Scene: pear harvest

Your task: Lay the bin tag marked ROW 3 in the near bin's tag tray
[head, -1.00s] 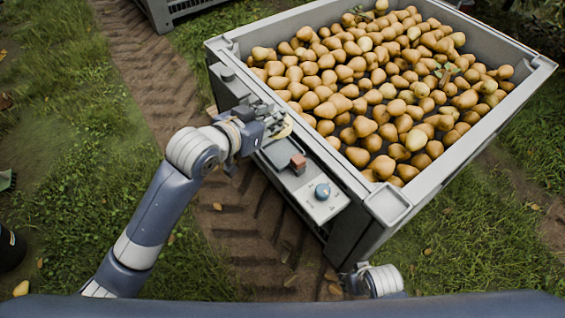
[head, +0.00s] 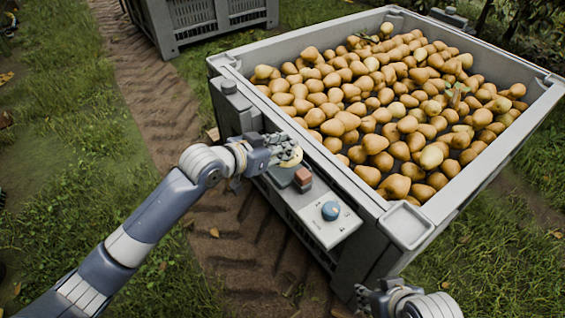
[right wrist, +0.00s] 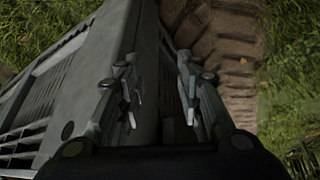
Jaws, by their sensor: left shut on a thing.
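The near bin (head: 462,200) is a grey crate full of pears. A shallow square light-grey tray (head: 408,227) sits at its near corner; it looks empty and may be the tag tray. My left gripper (head: 284,152) is over the bin's side ledge, just behind a red block. It is shut on a small round cream piece (head: 292,158), likely the tag. The gripper partly covers it, and no ROW 3 marking is readable. My right gripper (head: 378,296) is low beside the bin's near corner. In the right wrist view its fingers (right wrist: 160,112) are apart, with nothing between them.
The side ledge carries the red block (head: 303,176) and a light panel with a blue knob (head: 331,210). A grey post (head: 229,87) stands at the ledge's far end. Another grey bin (head: 205,18) stands at the back. A rutted dirt track and grass lie to the left.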

